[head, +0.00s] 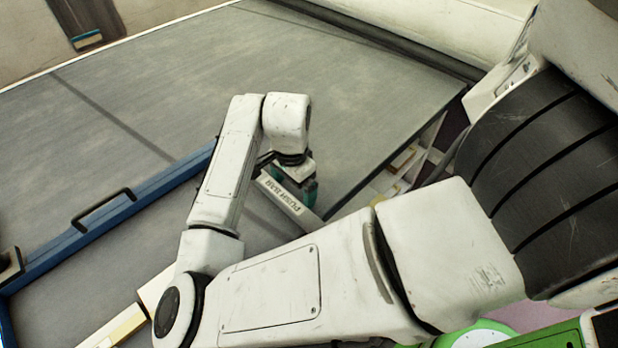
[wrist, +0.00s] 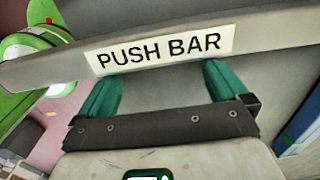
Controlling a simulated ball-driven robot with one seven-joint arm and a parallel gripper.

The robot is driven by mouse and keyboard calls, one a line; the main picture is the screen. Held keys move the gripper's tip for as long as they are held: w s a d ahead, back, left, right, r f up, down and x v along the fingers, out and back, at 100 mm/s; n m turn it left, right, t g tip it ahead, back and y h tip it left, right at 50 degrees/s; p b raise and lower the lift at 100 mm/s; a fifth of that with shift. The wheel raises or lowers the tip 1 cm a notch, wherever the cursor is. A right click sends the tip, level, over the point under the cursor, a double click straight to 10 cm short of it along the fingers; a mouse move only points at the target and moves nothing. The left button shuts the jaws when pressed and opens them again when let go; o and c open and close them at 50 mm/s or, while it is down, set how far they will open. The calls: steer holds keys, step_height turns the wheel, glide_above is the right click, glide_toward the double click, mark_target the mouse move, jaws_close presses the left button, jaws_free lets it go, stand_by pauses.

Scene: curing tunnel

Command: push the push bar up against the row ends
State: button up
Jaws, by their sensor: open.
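The push bar (head: 283,196) is a grey bar with a white label reading PUSH BAR. In the head view it lies on the grey surface below my wrist, with much of it hidden behind my arm. In the wrist view the push bar (wrist: 265,30) crosses the upper part of the picture, slightly tilted. My gripper (wrist: 165,76) has two teal fingers spread apart, with nothing between them. Their tips reach to the lower edge of the bar; I cannot tell if they touch it. In the head view my gripper (head: 307,190) is mostly hidden. I cannot make out the row ends.
A blue frame rail (head: 160,188) with a black handle (head: 103,209) runs along the left. The grey belt-like surface (head: 220,55) is bare beyond my arm. A dark roller (head: 375,35) lies at its far edge. Pale blocks (head: 405,160) show beyond the right edge.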

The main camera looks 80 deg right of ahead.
mark_target(248, 232)
steer(key=shift+w+a+b, duration=0.65)
steer(key=shift+w+a, duration=0.75)
steer(key=shift+a, duration=0.85)
steer(key=shift+w+a+b, duration=0.65)
steer(key=shift+w+a, duration=0.7)
steer(key=shift+a, duration=0.9)
steer(key=shift+w+a+b, duration=0.65)
steer(key=shift+w+a, duration=0.75)
steer(key=shift+a, duration=0.85)
steer(key=shift+s+d, duration=0.1)
steer(key=shift+d, duration=0.1)
stand_by(0.4)
steer(key=shift+s+d+p, duration=0.35)
steer(key=shift+s+d, duration=0.05)
steer(key=shift+d, duration=0.2)
